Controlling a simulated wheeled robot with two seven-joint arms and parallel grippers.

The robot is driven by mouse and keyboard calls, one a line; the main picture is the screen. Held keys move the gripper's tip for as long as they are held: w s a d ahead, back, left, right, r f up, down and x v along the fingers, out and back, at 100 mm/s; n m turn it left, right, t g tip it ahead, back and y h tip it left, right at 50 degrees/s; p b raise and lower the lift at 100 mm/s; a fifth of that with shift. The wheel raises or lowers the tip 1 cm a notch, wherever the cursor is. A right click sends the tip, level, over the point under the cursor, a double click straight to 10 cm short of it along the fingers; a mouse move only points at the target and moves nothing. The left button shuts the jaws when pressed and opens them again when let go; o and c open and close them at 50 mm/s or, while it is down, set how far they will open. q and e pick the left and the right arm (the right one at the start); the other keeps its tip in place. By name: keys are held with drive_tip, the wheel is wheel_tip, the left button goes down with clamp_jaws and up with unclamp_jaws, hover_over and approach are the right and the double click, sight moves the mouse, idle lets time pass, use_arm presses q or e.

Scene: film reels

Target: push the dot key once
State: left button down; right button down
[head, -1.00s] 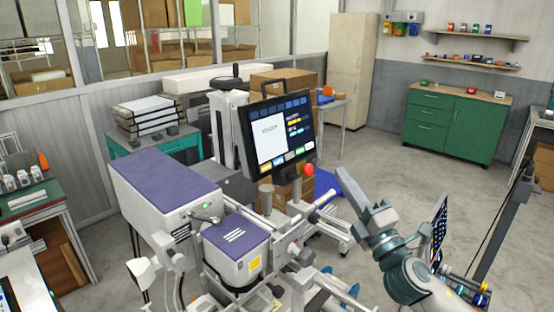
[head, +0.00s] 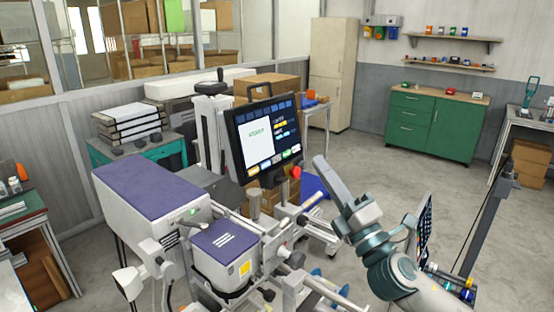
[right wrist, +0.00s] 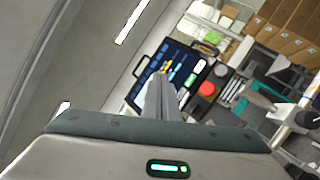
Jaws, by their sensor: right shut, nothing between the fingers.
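A black tilted touch screen (head: 265,140) stands on the machine, with a white panel, dark fields and a row of small coloured keys (head: 273,166) along its bottom edge. Labels are too small to read, so I cannot tell which is the dot key. My right gripper (head: 321,162) is shut and empty, to the right of the screen and apart from it in the head view. In the right wrist view its fingers (right wrist: 158,92) overlap the screen (right wrist: 178,62) and hide part of it. My left gripper is not in view.
A red button (head: 296,172) sits by the screen's lower right corner; it also shows in the right wrist view (right wrist: 207,89). The purple-topped machine housing (head: 150,190) fills the left foreground. A green cabinet (head: 433,125) stands at the back right, with open floor before it.

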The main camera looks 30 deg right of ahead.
drive_tip(key=w+a+f, duration=0.1)
drive_tip(key=w+a, duration=0.2)
drive_tip(key=w, duration=0.4)
drive_tip(key=shift+w+f, duration=0.2)
drive_tip(key=shift+f, duration=0.1)
drive_tip(key=shift+w+a+f, duration=0.15)
drive_tip(key=shift+w+a, duration=0.15)
drive_tip(key=shift+w, duration=0.35)
idle(2.9)
drive_tip(key=shift+s, duration=0.1)
idle(0.5)
drive_tip(key=shift+s+d, duration=0.3)
drive_tip(key=shift+s, duration=0.3)
drive_tip(key=shift+s+d+r+p, duration=0.1)
drive_tip(key=shift+s+d+r, duration=0.15)
drive_tip(key=shift+s, duration=0.5)
drive_tip(key=shift+s+d+r+p, duration=0.2)
drive_tip(key=shift+s+d, duration=0.15)
drive_tip(key=shift+s, duration=0.45)
drive_tip(key=shift+s+d+r+p, duration=0.1)
drive_tip(key=shift+s+d+r, duration=0.15)
drive_tip(key=shift+s, duration=0.5)
drive_tip(key=shift+f, duration=0.15)
